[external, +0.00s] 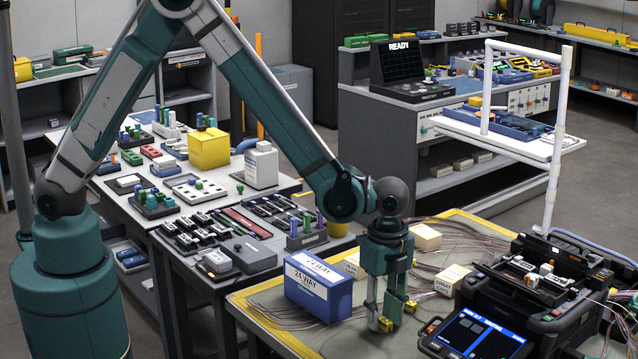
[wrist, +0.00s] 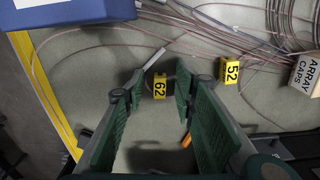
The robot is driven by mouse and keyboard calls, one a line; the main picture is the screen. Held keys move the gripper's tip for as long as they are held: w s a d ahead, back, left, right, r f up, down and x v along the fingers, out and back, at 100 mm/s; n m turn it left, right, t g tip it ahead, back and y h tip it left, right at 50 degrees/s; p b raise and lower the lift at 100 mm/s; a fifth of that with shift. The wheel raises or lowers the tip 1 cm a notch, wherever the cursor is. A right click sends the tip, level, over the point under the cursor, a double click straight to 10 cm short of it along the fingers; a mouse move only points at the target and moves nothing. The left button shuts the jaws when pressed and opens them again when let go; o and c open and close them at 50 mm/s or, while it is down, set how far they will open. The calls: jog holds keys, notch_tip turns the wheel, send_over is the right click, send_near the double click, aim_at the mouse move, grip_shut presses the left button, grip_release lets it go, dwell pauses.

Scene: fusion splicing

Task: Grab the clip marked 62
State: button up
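The yellow clip marked 62 (wrist: 160,86) lies on the grey mat and shows between my fingertips in the wrist view. A second yellow clip, marked 52 (wrist: 230,72), lies to its right, outside my fingers. My gripper (wrist: 160,90) is open, with one green finger on each side of clip 62; I see no contact. In the external view my gripper (external: 383,314) points down low over the mat. Two small yellow clips show there, one by the fingertips (external: 386,325) and one to the right (external: 410,307); their numbers are too small to read.
A blue-and-white 24 WAY box (external: 318,287) stands left of my gripper. An ARRAY CAPS box (external: 451,280) and the black splicer (external: 535,295) with its screen are to the right. Thin cables cross the mat (external: 275,325). A small orange item (wrist: 186,141) shows near my right finger.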

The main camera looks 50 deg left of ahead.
aim_at(383, 318)
dwell(0.4)
jog(key=c, duration=0.7)
jog(key=shift+r, duration=0.2)
jog(key=shift+r+p, duration=0.7)
jog(key=shift+r, duration=4.15)
